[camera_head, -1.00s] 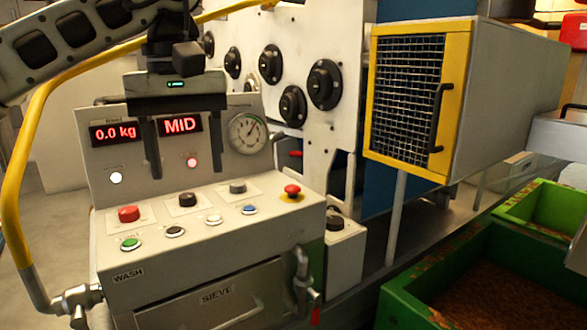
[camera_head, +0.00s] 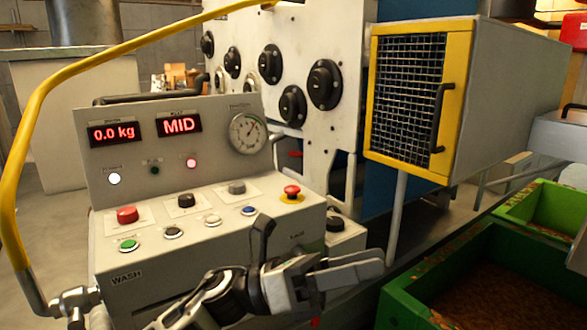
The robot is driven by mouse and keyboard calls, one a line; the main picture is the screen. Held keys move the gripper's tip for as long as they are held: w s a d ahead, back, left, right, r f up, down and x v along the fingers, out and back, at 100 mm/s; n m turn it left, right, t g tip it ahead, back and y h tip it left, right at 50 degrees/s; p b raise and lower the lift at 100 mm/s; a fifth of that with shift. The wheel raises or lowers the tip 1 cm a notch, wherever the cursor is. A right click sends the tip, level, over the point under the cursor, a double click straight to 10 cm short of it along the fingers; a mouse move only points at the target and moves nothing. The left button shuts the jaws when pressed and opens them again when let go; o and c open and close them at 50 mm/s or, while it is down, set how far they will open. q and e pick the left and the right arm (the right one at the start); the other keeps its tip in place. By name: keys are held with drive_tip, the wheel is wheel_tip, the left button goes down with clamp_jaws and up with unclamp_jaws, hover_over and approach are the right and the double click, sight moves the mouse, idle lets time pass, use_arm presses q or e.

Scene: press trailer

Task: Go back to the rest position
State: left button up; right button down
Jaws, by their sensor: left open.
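My left gripper (camera_head: 315,260) is in the lower middle of the head view, in front of the control panel's lower front. It is open with nothing between its fingers, one finger pointing up and the other to the right. Its arm comes in from the bottom left. The grey control panel (camera_head: 200,262) shows a 0.0 kg display (camera_head: 117,133), a MID display (camera_head: 180,125), a dial gauge (camera_head: 247,133) and several buttons. The gripper and arm hide the sieve drawer below the panel. My right gripper is not in view.
A yellow pipe (camera_head: 40,95) arches over the panel's left side. A yellow-framed mesh cabinet (camera_head: 408,105) stands at the right on a post. Green bins (camera_head: 400,312) with brown contents are at the lower right. Black knobs (camera_head: 324,85) sit on the white board behind.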

use_arm(q)
drive_tip(key=w+a+f+n+t+y, duration=0.2)
drive_tip(key=a+f+n+t+y, duration=0.55)
drive_tip(key=n, duration=0.85)
drive_tip(key=w+a+f+n+t+y, duration=0.3)
drive_tip(key=f+n+t, duration=0.5)
drive_tip(key=n+t, duration=0.65)
drive_tip(key=s+a+f+n+g+y, duration=0.4)
drive_tip(key=s+a+f+n, duration=0.2)
drive_tip(key=s+f+n, duration=0.2)
drive_tip(key=s+a+f+n+g+y, duration=0.4)
drive_tip(key=s+f+n, duration=0.4)
drive_tip(key=f, duration=0.5)
drive_tip(key=shift+s+a+g+y, duration=0.15)
drive_tip(key=shift+a+g+y, duration=0.3)
drive_tip(key=shift+a, duration=0.65)
drive_tip(key=shift+f+n, duration=0.1)
drive_tip(key=shift+n, duration=0.15)
